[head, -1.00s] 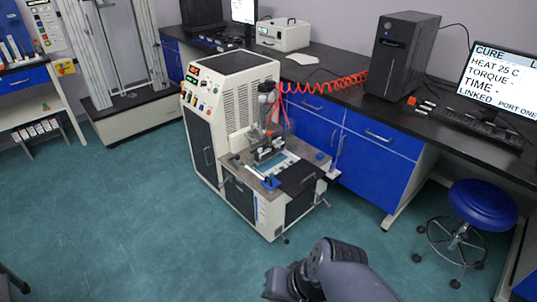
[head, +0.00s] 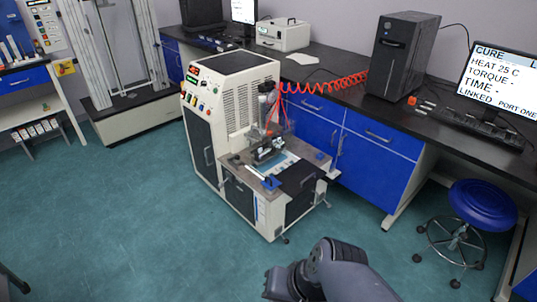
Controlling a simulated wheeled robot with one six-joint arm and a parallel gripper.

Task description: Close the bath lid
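The rheometer machine (head: 232,95) stands mid-picture, a white cabinet with a low work deck (head: 237,168) at its front. On the deck is a dark metal mechanism (head: 266,149) beside a pale blue-white strip (head: 284,161). A dark flat panel (head: 301,178) lies at the deck's front right. A small blue part (head: 271,183) sits at the front edge. Which part is the bath lid, and how far open it is, I cannot tell at this size. My dark arm links show at the bottom, apart from the machine. My gripper's fingers are not visible.
A black-topped bench with blue drawers (head: 381,138) runs along the right, holding a black computer tower (head: 402,56) and a monitor (head: 500,78). A red coiled hose (head: 325,83) reaches the machine. A blue stool (head: 482,203) stands at right. The green floor before the machine is clear.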

